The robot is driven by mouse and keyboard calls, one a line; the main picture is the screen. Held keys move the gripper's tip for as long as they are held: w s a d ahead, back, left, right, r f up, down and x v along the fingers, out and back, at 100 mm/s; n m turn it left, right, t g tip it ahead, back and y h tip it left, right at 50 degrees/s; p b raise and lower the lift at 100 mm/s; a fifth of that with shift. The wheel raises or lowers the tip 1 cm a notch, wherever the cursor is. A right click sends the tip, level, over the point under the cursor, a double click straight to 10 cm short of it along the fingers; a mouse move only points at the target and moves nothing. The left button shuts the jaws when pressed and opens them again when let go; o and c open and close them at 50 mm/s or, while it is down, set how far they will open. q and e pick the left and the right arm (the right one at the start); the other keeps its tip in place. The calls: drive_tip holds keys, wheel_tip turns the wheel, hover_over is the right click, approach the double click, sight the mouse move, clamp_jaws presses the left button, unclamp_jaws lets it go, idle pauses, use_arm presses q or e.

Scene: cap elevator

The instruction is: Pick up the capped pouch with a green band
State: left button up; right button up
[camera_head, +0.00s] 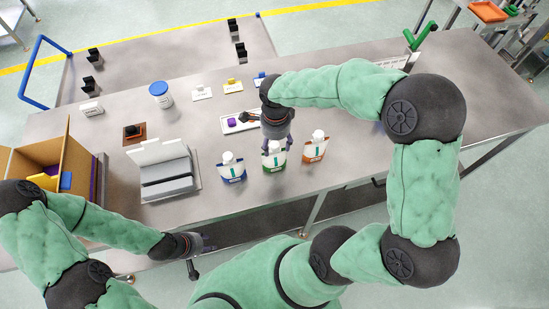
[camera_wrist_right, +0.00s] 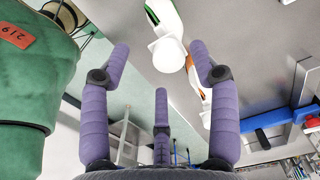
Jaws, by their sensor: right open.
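The capped pouch with a green band (camera_head: 273,161) stands upright on the grey table, in the middle of a row of three. Its white cap (camera_wrist_right: 168,55) shows ahead of the right fingers in the right wrist view. My right gripper (camera_head: 276,149) is at the green-banded pouch in the head view, coming from behind and above it. In the right wrist view (camera_wrist_right: 162,65) its purple fingers are spread, with nothing between them; I cannot tell whether they touch the pouch. My left gripper (camera_head: 208,242) is at the table's front edge, away from the pouches; its fingers are too small to read.
A blue-banded pouch (camera_head: 231,171) stands left and an orange-banded pouch (camera_head: 315,148) right, both close by. A grey rack (camera_head: 166,188) and a cardboard box (camera_head: 45,150) stand left.

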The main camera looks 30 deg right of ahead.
sight(275, 152)
drive_tip(key=shift+w+f, duration=0.3)
drive_tip(key=shift+f, duration=2.65)
drive_tip(key=shift+s, duration=0.1)
drive_tip(key=shift+c, duration=0.3)
clamp_jaws()
